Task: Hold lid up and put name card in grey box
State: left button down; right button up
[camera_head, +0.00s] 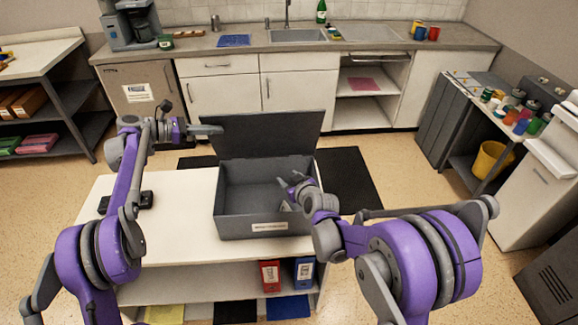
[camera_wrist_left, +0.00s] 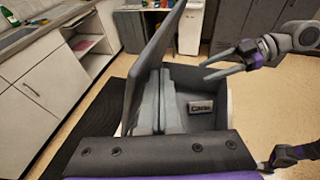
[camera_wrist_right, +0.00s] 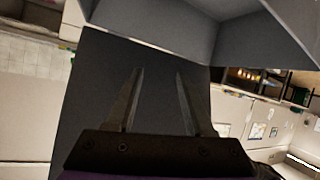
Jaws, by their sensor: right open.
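The grey box (camera_head: 262,226) stands on the white table, its lid (camera_head: 268,135) standing open at the back. My left gripper (camera_head: 216,130) is at the lid's left edge; in the left wrist view its fingers (camera_wrist_left: 160,75) lie close together beside the lid (camera_wrist_left: 150,60), with no clear gap.
A small black device (camera_head: 130,201) sits on the left of the white table (camera_head: 165,235). A counter with a sink (camera_head: 296,36) runs along the back. A cluttered side table is at right.

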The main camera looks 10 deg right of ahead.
jog(key=shift+r, duration=2.75)
jog(key=shift+s, duration=0.1)
jog(key=s+d, duration=0.4)
jog(key=s, duration=0.5)
jog(key=s+d, duration=0.5)
jog(key=s, duration=0.4)
jog(key=shift+s, duration=0.4)
pick_arm(q)
jog(key=s, duration=0.1)
jog(key=s+f, duration=0.1)
jog(key=s, duration=0.1)
jog(key=shift+s+f, duration=0.3)
jog(key=shift+f, duration=0.05)
